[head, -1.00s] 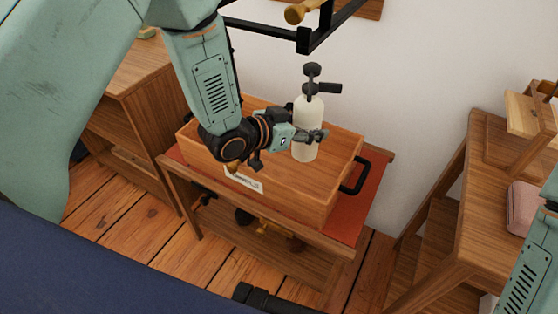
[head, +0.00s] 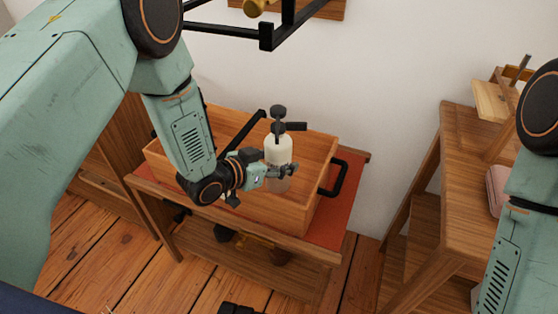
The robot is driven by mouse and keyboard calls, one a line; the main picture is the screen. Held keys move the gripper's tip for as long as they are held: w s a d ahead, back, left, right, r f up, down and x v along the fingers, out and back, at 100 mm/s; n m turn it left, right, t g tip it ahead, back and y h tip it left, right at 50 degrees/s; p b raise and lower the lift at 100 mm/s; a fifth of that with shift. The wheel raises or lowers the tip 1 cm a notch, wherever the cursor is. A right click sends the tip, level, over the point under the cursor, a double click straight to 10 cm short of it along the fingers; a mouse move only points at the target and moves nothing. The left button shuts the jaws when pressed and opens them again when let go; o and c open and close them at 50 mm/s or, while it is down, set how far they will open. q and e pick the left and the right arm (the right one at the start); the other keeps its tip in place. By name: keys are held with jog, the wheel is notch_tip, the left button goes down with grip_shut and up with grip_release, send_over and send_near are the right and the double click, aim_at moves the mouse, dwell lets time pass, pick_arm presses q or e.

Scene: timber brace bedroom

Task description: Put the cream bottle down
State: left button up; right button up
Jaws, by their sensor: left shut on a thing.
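The cream bottle (head: 278,149) has a dark pump top with a side spout and stands about upright. My left gripper (head: 283,172) is shut on its lower part, coming in from the left. The fingers partly cover the bottle there. I hold it over or inside the open wooden crate (head: 283,211). I cannot tell whether its base touches the crate's floor. The crate has black handles and rests on a small wooden table with a red top (head: 333,228). My right arm shows at the right edge, but its gripper is out of view.
A wooden desk (head: 478,200) stands at the right, with a wooden stand (head: 494,101) and a pink item (head: 496,190). A wooden cabinet is behind my left arm.

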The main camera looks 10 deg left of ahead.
pick_arm(q)
jog(key=shift+f, duration=0.15)
jog(key=shift+f, duration=0.5)
jog(key=o, duration=1.4)
